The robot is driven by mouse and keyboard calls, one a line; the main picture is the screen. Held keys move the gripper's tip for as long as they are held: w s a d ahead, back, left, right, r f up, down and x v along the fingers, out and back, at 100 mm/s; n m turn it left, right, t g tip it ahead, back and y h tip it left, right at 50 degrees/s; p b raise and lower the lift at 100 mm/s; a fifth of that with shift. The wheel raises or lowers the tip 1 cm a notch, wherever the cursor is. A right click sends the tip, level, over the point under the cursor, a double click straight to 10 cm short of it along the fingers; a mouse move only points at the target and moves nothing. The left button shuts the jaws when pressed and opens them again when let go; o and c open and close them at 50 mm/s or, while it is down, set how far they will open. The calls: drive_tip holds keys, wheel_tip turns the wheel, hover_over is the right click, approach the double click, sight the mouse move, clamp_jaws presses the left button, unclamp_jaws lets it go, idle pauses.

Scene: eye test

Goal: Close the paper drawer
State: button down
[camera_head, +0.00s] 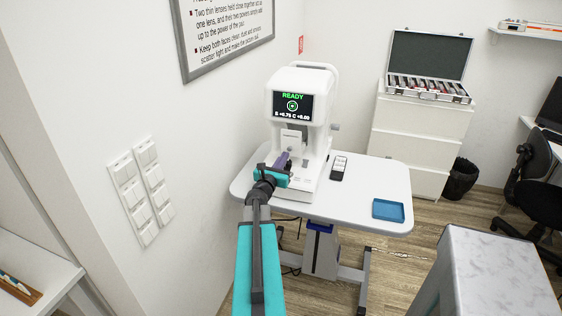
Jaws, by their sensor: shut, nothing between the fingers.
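The white eye-test machine (318,143) stands on a pale table (378,178) with its lit screen (292,105) reading READY. My gripper (285,157) is at the lower front of the machine, below the screen. Its fingers are shut and hold nothing. It looks very close to the machine's front, but I cannot tell whether it touches. I cannot make out the paper drawer clearly; my gripper and arm cover part of the machine's front and base.
A dark handheld device (338,168) and a blue tray (388,210) lie on the table to the right. A wall stands close on the left, with a framed notice (226,35). A grey marbled cabinet (490,270) is at front right. Behind are white drawers (418,125).

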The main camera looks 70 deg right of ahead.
sight(291, 145)
drive_tip(key=shift+d+p, duration=0.4)
drive_tip(key=shift+d, duration=0.8)
drive_tip(key=shift+d+f+b, duration=0.1)
drive_tip(key=shift+d+b, duration=0.3)
drive_tip(key=shift+d, duration=0.1)
drive_tip(key=d+b, duration=0.1)
drive_tip(key=d, duration=0.1)
drive_tip(key=d+b, duration=0.2)
drive_tip(key=d, duration=0.1)
drive_tip(key=shift+w+d+b, duration=0.25)
drive_tip(key=shift+d+b, duration=0.05)
drive_tip(key=shift+d, duration=0.6)
drive_tip(key=shift+a, duration=0.2)
drive_tip(key=shift+a+b, duration=1.1)
drive_tip(key=shift+a, duration=0.85)
drive_tip(key=a+b, duration=0.2)
drive_tip(key=a, duration=0.7)
drive_tip(key=shift+a+f, duration=0.25)
drive_tip(key=shift+a, duration=0.1)
